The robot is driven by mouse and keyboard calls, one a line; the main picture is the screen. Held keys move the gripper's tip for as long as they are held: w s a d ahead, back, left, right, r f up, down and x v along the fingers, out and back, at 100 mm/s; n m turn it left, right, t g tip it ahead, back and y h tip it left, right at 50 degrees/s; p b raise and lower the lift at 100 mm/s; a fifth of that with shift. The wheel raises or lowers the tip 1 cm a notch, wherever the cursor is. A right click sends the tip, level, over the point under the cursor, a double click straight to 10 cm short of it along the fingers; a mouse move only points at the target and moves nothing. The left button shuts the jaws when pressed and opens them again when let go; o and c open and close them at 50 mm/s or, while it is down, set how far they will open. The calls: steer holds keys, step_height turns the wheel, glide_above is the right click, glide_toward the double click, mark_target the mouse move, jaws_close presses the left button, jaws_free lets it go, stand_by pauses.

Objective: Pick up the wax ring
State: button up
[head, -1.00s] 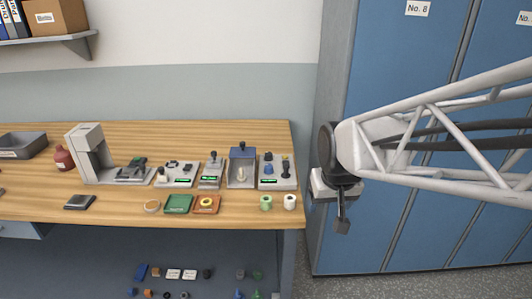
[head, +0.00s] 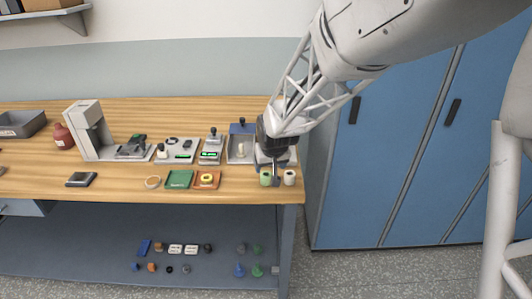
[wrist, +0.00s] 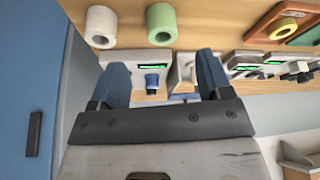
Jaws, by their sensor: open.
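A yellow ring (head: 207,178) lies on an orange tray (head: 197,186) near the bench's front edge; it also shows in the wrist view (wrist: 285,27). A pale, flat ring (head: 152,182) lies further left on the bare wood. I cannot tell for certain which of the two is the wax ring. My gripper (head: 276,180) is over the right end of the bench, close to a green roll (head: 266,177) and a white roll (head: 290,177). In the wrist view its blue-grey fingers (wrist: 162,78) are spread apart with nothing held between them.
A green tray (head: 179,179) lies left of the orange tray. Several small devices, including a grey box-shaped one (head: 240,150), stand behind in a row. A blue cabinet (head: 400,150) stands right of the bench.

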mark_target(266, 175)
steer(key=shift+w+a+f, duration=0.2)
steer(key=shift+f, duration=0.1)
steer(key=shift+x, duration=1.2)
steer(key=shift+x, duration=2.6)
steer(key=shift+w, duration=0.15)
steer(key=c, duration=1)
